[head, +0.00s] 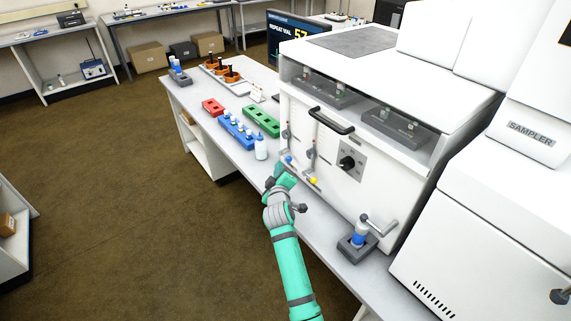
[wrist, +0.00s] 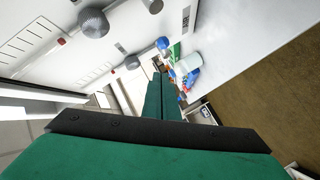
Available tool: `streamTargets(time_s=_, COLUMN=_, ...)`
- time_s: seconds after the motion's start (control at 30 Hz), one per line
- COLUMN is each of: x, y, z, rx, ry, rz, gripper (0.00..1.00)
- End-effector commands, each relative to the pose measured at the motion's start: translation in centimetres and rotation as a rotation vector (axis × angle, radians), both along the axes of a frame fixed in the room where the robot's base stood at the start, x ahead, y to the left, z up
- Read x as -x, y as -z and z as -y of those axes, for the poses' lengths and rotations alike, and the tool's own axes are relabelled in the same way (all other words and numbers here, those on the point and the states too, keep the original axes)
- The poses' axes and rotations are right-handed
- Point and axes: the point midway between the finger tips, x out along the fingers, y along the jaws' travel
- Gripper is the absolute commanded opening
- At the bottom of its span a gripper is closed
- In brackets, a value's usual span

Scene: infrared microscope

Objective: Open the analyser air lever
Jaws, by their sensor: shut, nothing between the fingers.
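The white analyser (head: 335,185) has two slim vertical gauges on its front panel, with a blue-ended part (head: 289,160) at the left one and a yellow-ended lever (head: 314,181) at the right one. I cannot tell which is the air lever. My gripper (head: 281,170) is in front of the panel's lower left, close to the blue end. Its green fingers (wrist: 159,97) are together and empty in the wrist view. There the blue end (wrist: 162,43) shows just beyond the fingertips, with grey round knobs (wrist: 93,22) nearby. Contact cannot be told.
A black knob (head: 347,163) and a dark handle (head: 331,120) are on the analyser front. A white bottle (head: 261,149), a blue rack (head: 237,132) and a green rack (head: 261,121) stand left on the bench. Floor at left is clear.

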Motion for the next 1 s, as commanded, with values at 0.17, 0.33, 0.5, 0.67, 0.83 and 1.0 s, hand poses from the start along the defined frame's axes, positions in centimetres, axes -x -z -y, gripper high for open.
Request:
streamTargets(time_s=0.17, x=-3.0, y=0.5, z=0.1, rx=0.002, ry=0.000, rz=-0.001, gripper=0.00)
streamTargets(time_s=0.33, x=-4.7, y=1.8, z=1.5, rx=0.001, ry=0.005, rz=-0.002, gripper=0.00)
streamTargets(time_s=0.5, x=-5.7, y=2.6, z=2.2, rx=-0.001, ry=0.002, rz=0.000, gripper=0.00)
streamTargets(time_s=0.67, x=-5.9, y=2.9, z=2.8, rx=-0.001, ry=0.005, rz=0.000, gripper=0.00)
streamTargets(time_s=0.83, x=-6.0, y=2.9, z=2.9, rx=-0.001, ry=0.007, rz=0.000, gripper=0.00)
streamTargets(time_s=1.0, x=-5.9, y=2.9, z=2.6, rx=-0.002, ry=0.002, rz=0.001, gripper=0.00)
